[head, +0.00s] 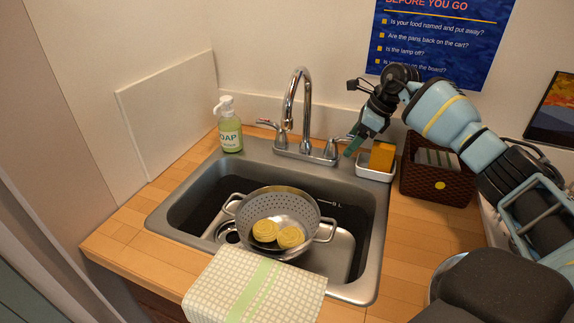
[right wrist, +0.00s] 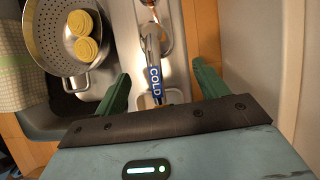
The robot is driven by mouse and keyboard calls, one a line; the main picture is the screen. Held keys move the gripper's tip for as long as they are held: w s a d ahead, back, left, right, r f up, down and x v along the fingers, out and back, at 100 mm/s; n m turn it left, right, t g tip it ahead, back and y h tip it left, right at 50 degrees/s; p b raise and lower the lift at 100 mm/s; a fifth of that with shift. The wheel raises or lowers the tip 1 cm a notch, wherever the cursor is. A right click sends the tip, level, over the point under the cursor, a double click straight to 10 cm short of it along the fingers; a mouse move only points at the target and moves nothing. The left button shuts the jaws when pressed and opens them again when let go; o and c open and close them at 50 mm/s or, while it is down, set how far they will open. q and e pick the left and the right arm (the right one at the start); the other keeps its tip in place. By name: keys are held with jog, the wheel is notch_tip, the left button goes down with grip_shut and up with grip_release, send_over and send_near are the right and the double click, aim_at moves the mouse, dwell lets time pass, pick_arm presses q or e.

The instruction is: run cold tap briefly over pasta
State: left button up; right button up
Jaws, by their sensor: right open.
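Two yellow pasta nests (head: 277,235) lie in a grey metal colander (head: 264,205), which sits in the sink (head: 180,211). The chrome tap (head: 290,103) arches behind it, and no water shows from its spout. Its cold handle (head: 335,146) is on the right; in the right wrist view this handle carries a blue COLD label (right wrist: 155,82). My right gripper (head: 355,140) is open at the cold handle. In the right wrist view its green fingers (right wrist: 160,80) stand apart on either side of the handle, with gaps visible. My left gripper is out of view.
A green soap bottle (head: 230,126) stands behind the sink at left. A white dish with an orange sponge (head: 381,157) and a brown basket (head: 437,172) sit close right of the tap. A checked towel (head: 250,286) hangs over the front edge.

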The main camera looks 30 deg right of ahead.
jog(key=shift+r+p, duration=0.6)
jog(key=shift+r, duration=0.85)
jog(key=shift+r+p, duration=0.7)
jog(key=shift+r, duration=1.45)
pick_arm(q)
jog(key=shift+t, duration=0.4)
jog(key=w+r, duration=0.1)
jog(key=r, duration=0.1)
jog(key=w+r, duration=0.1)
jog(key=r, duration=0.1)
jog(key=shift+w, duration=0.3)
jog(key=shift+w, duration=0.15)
pick_arm(e)
jog(key=shift+f, duration=0.2)
